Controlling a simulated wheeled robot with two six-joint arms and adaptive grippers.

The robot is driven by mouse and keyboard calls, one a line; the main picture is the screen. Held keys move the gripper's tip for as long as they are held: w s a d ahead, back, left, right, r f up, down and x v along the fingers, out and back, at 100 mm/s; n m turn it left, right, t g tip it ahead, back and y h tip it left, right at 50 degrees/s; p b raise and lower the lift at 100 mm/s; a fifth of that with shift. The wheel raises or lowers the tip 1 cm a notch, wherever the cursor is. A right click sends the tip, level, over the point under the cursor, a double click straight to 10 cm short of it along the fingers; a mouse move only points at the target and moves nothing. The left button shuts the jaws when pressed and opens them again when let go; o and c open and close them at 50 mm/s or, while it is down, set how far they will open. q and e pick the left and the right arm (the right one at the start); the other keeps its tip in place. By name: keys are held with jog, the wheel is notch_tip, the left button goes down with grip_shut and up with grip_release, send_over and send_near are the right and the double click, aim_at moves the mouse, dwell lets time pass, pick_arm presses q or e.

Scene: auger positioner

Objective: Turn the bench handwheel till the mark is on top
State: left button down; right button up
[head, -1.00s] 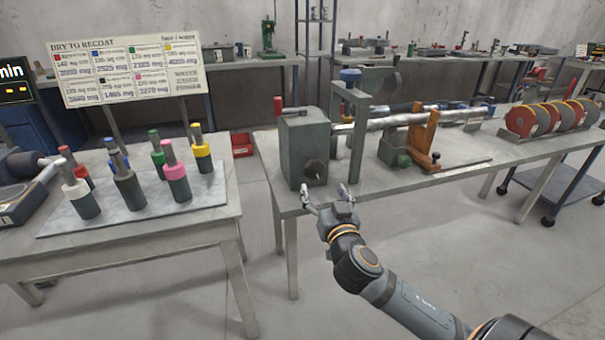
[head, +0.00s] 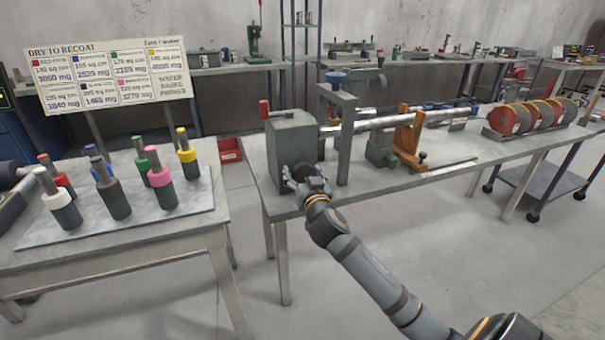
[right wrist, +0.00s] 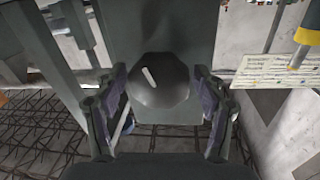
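The handwheel (right wrist: 158,97) is a dark round knob with a short white mark (right wrist: 150,77) on its face. In the right wrist view the mark sits above the knob's centre, tilted to the upper left. The knob is on the front of the grey headstock box (head: 295,140) at the bench's left end. My right gripper (head: 307,178) is at the front of this box and hides most of the knob in the head view. Its fingers (right wrist: 160,76) are spread on either side of the knob; firm contact cannot be told. My left gripper is out of view.
A grey post (head: 346,140) stands right of the box, with a long metal shaft (head: 385,122) and an orange support (head: 409,137) beyond. A side table (head: 110,250) with several coloured-collar cylinders is at left. Open floor lies between table and bench.

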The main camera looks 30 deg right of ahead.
jog(key=c, duration=0.8)
jog(key=shift+c, duration=0.2)
jog(key=shift+n, duration=0.4)
jog(key=shift+n+p, duration=0.5)
jog(key=shift+n, duration=0.2)
jog(key=n+p, duration=0.1)
jog(key=n, duration=0.3)
jog(key=shift+n+t, duration=0.3)
jog(key=n+p, duration=0.1)
jog(key=n, duration=0.2)
jog(key=shift+n, duration=0.4)
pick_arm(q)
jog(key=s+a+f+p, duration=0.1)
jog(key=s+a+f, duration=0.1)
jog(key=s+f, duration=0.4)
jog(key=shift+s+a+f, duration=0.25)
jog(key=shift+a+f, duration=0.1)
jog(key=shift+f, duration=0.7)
pick_arm(e)
jog(key=shift+n+t+y, duration=0.4)
jog(key=shift+n+y, duration=0.1)
jog(key=shift+n, duration=1.4)
